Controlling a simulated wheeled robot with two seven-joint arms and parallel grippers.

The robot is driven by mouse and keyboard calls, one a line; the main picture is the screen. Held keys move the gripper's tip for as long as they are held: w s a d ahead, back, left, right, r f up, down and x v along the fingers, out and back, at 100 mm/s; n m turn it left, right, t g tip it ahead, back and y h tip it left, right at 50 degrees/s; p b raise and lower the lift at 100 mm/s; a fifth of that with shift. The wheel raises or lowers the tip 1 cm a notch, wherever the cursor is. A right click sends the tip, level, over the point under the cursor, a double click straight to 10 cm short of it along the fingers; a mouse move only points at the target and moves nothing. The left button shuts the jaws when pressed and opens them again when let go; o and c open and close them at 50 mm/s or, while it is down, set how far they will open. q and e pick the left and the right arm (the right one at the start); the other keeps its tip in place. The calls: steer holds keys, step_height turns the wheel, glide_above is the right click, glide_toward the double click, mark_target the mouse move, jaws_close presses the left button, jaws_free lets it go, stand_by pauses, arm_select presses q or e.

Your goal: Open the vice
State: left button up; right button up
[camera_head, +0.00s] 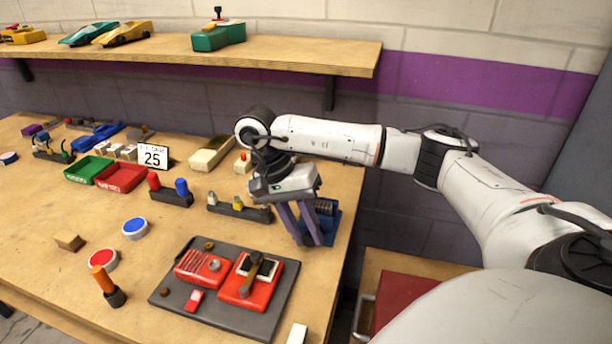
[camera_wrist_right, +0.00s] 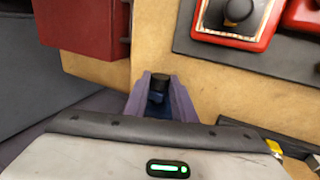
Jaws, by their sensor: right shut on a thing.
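The blue vice (camera_head: 332,226) stands at the right edge of the workbench in the head view, partly hidden behind my right gripper. A dark ribbed part shows at its top. My right gripper (camera_head: 314,240) points down in front of the vice. In the right wrist view the gripper (camera_wrist_right: 160,88) has its two purple fingers on either side of a black knob-like end of the vice handle (camera_wrist_right: 159,81), and is shut on it. A little blue of the vice (camera_wrist_right: 157,108) shows below it. The vice's jaws are hidden, so their gap cannot be told. My left gripper is not in view.
A dark grey mat (camera_head: 222,322) with red parts lies left of the vice. A rack with small grey and yellow pieces (camera_head: 239,211) stands close by on the left. The shelf (camera_head: 300,56) hangs above.

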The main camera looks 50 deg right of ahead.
steer(key=o, duration=0.9)
steer(key=shift+o, duration=0.9)
steer(key=shift+w+r, duration=0.1)
steer(key=shift+r, duration=0.25)
steer(key=p+v, duration=0.3)
steer(key=v, duration=0.6)
steer(key=shift+r, duration=0.25)
steer(key=shift+w+a, duration=0.1)
